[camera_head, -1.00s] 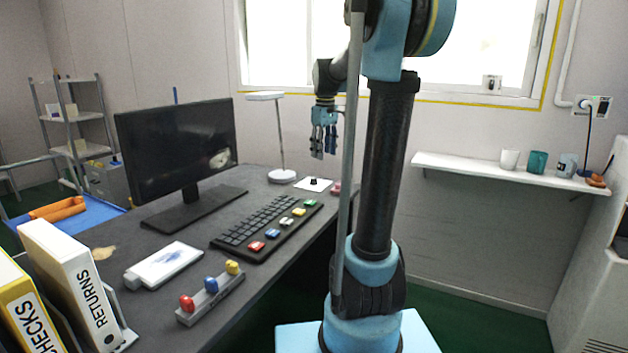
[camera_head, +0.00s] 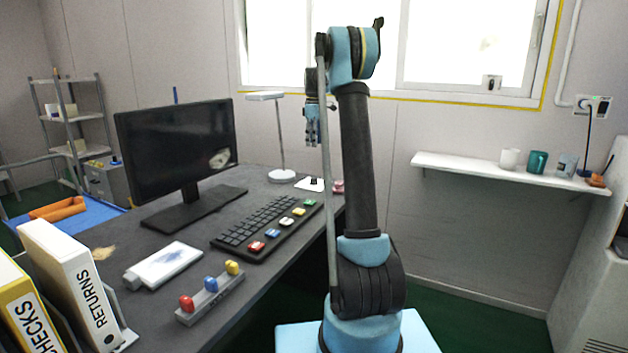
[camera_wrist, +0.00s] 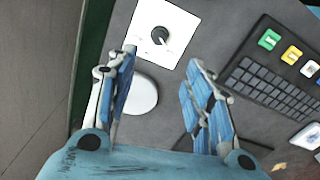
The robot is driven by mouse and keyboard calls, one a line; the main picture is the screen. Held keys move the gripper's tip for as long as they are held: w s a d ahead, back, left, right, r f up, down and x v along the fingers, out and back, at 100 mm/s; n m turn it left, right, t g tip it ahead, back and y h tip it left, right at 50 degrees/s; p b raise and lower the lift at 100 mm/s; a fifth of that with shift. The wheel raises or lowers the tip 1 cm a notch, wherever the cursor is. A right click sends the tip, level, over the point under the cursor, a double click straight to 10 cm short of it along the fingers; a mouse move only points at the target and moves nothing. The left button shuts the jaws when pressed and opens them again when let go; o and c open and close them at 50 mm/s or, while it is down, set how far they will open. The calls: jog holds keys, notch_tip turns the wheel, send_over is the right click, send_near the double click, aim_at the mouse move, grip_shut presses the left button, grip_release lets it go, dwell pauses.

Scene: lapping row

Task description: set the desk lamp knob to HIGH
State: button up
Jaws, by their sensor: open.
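The lamp knob (camera_wrist: 160,35) is a small dark dial on a white square plate (camera_wrist: 181,29). In the head view the knob (camera_head: 314,181) and its plate sit on the desk beside the white desk lamp (camera_head: 281,175). The wrist view shows the lamp's round white base (camera_wrist: 140,95) partly behind a finger. My gripper (camera_wrist: 157,88) is open and empty, its blue-padded fingers apart. The knob lies ahead of the fingertips, not touched. In the head view my gripper (camera_head: 314,142) hangs above the knob. The knob's setting is too small to read.
The keyboard (camera_head: 265,225) with coloured keys lies on the desk (camera_head: 300,250) near the plate, and the monitor (camera_head: 180,145) stands behind it. A pink item (camera_head: 338,187) sits by the desk's edge. A wall shelf (camera_head: 500,170) with cups is at right.

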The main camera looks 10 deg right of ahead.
aim_at(314, 178)
notch_tip(314, 178, down, 17)
jog(key=shift+f, duration=0.15)
dwell(0.5)
jog(key=c, duration=1.1)
jog(key=shift+d, duration=0.1)
